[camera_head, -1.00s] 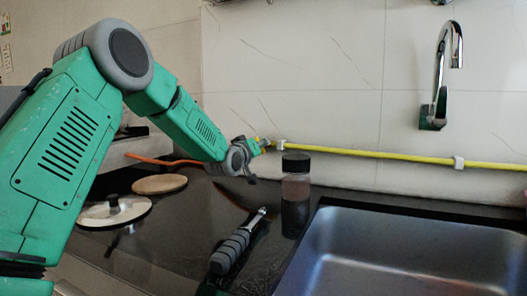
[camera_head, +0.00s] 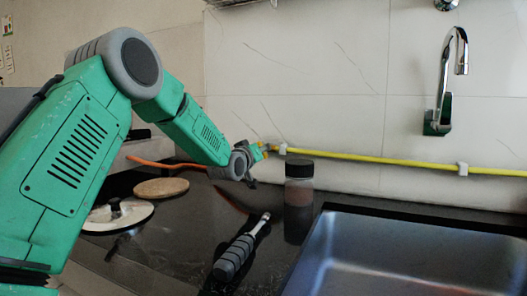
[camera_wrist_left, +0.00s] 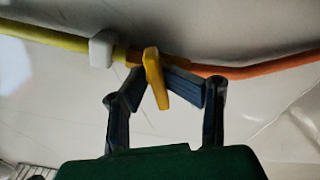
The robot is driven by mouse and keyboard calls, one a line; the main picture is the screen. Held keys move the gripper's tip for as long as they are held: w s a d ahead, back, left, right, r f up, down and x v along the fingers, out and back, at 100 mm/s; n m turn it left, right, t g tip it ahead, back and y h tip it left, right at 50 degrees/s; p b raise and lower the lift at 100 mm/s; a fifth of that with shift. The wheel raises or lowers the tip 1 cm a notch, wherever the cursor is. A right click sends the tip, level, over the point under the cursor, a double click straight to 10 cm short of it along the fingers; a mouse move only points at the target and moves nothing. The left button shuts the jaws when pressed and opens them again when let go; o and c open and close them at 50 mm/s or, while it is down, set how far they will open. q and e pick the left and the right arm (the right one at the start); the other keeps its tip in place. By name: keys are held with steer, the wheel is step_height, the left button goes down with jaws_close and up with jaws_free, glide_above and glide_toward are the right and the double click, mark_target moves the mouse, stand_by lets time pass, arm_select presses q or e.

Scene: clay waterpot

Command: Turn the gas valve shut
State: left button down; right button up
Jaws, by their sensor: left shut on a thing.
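The gas valve has a yellow lever handle (camera_wrist_left: 155,78), which stands across the line of the pipe in the left wrist view. In the head view the valve (camera_head: 266,148) is a small yellow spot at the wall, partly hidden by my gripper. The yellow gas pipe (camera_head: 380,159) runs from it along the wall to the right. An orange hose (camera_wrist_left: 262,71) leads off the valve's other side. My left gripper (camera_wrist_left: 172,84) is shut on the handle, with one dark finger on each side of it. My right gripper is in neither view.
A dark-lidded jar (camera_head: 299,190) stands on the counter near the valve. A grey-handled tool (camera_head: 236,254) lies in front of it. The sink (camera_head: 410,250) and wall tap (camera_head: 444,85) are at right. A wooden disc (camera_head: 161,187) and a pot lid (camera_head: 118,214) lie at left.

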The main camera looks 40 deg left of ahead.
arm_select(q)
steer(key=m, duration=0.1)
steer(key=m+p, duration=0.1)
steer(key=p, duration=0.1)
steer(key=shift+w+d+r+m, duration=0.1)
steer(key=shift+d+r+m, duration=0.15)
steer(key=shift+m, duration=0.15)
steer(key=shift+f+m+p, duration=0.1)
steer(key=shift+m+p, duration=0.75)
steer(key=shift+m, duration=0.55)
steer(key=shift+d, duration=0.1)
steer(key=c, duration=1.6)
jaws_free()
steer(key=shift+w, duration=0.1)
